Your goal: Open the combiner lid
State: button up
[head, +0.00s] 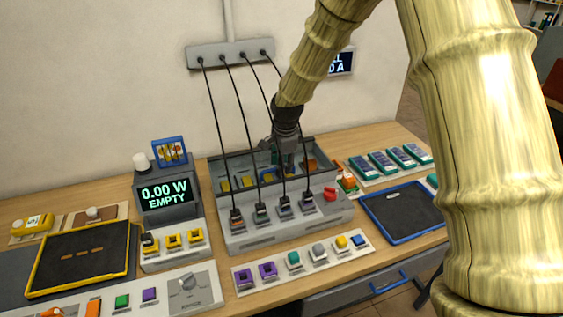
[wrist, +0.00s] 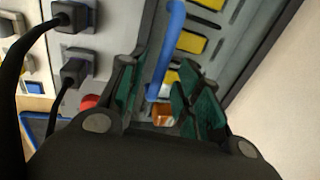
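The combiner (head: 290,232) is a grey box in the middle of the bench, with several black cables plugged into its front. Its rear part (head: 222,168) is a dark-framed grey bay with yellow blocks showing inside; I cannot tell how far the lid is raised. My gripper (head: 287,165) points down over the bay. In the wrist view its green-padded fingers (wrist: 160,95) are apart, with the blue bar between them, closer to the left finger. Contact is unclear.
Black cables (head: 243,110) hang from a wall strip (head: 230,52) to the combiner, left of and around my arm. A red knob (head: 330,194) sits at the combiner's right. A display (head: 165,195) reads "0.00 W EMPTY". A blue-rimmed tray (head: 405,212) lies at right.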

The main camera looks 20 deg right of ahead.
jog(key=shift+f, duration=0.25)
jog(key=shift+c, duration=0.4)
grip_shut()
jog(key=shift+w+r, duration=0.1)
